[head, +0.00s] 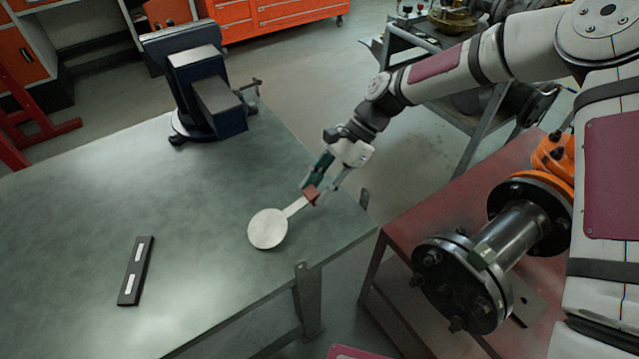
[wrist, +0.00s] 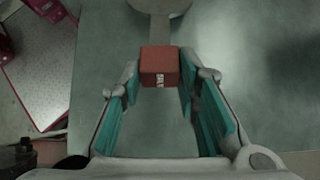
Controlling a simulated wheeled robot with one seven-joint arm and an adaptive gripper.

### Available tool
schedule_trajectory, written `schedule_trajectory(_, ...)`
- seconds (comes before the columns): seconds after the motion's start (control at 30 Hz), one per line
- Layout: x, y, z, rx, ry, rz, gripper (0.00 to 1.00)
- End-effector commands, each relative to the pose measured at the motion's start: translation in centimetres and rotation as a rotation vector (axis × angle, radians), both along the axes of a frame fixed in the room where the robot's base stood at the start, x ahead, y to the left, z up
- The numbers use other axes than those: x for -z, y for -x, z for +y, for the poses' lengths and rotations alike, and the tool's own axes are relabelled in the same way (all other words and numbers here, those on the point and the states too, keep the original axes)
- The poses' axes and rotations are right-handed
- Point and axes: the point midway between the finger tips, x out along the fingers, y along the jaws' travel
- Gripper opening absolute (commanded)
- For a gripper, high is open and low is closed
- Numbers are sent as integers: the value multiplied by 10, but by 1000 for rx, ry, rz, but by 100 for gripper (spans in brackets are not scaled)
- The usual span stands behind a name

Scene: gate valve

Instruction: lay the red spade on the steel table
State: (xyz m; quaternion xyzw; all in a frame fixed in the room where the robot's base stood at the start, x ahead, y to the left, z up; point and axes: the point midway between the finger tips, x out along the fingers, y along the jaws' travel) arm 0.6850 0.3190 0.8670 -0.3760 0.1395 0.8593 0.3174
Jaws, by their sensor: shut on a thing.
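The spade has a round pale metal disc (head: 268,229) and a handle with a red end block (head: 312,195). My gripper (head: 322,182) is shut on the red block near the right edge of the steel table (head: 190,255). In the wrist view the red block (wrist: 160,66) with white lettering sits between the fingertips, and part of the disc (wrist: 160,5) shows beyond it. The disc is over the tabletop; I cannot tell whether it touches the surface or hangs just above it.
A dark blue vise (head: 207,95) stands at the table's back edge. To the right, a flanged valve pipe (head: 475,265) stands on a red bench (head: 455,205).

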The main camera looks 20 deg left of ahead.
Motion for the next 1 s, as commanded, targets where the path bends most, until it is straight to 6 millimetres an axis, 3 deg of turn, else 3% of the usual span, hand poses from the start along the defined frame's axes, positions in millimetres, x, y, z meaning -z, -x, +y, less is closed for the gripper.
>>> schedule_trajectory(0.13, -1, 0, 0, 0, -1, 1, 0)
schedule_trajectory(0.17, -1, 0, 0, 0, -1, 1, 34)
schedule_trajectory(0.23, -1, 0, 0, 0, -1, 1, 50)
schedule_trajectory(0.27, -1, 0, 0, 0, -1, 1, 53)
schedule_trajectory(0.67, -4, -4, -3, 1, 1, -2, 53)
schedule_trajectory(1.0, -50, -36, -30, 3, 0, -5, 53)
